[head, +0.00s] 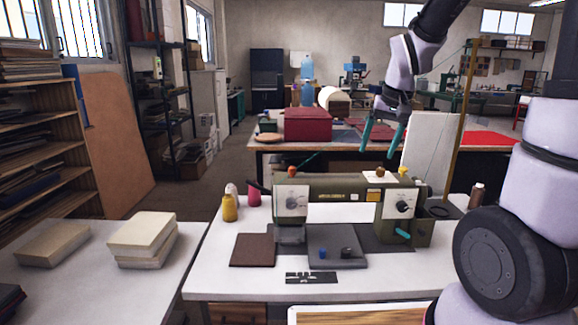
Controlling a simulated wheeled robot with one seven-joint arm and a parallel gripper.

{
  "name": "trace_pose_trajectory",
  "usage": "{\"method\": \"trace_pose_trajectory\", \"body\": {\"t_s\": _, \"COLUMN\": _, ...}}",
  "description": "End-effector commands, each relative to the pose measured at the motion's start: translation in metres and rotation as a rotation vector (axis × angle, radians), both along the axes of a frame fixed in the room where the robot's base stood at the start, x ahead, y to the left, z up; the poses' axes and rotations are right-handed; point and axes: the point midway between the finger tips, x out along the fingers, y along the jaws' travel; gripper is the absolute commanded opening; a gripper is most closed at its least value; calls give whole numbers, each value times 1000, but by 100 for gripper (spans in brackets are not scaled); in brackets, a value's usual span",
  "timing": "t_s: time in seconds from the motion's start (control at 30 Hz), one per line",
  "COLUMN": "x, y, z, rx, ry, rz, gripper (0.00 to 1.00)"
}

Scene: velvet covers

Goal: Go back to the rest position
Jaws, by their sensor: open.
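My gripper (383,136) hangs in the air at the upper right of the head view, fingers pointing down. Its two teal fingers are apart, with nothing between them. In the picture it shows above the right part of an olive-green sewing machine (340,188). My arm comes down to it from the top right. I cannot tell the exact height of the gripper over the machine.
The machine stands on a white table (215,275) with a brown square (253,250) and a grey plate (338,246) before it. Thread spools (229,206) stand at left. Pale blocks (142,238) lie on the left table. A red box (308,126) sits behind.

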Motion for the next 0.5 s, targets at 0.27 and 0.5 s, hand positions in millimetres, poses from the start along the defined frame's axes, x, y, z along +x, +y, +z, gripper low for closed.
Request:
{"method": "trace_pose_trajectory", "body": {"t_s": 0.27, "x": -78, "y": -15, "z": 84, "rx": 72, "ry": -159, "rz": -79, "gripper": 74}}
{"method": "trace_pose_trajectory", "body": {"t_s": 0.5, "x": -138, "y": -19, "z": 116, "rx": 118, "ry": -260, "rz": -122, "gripper": 74}}
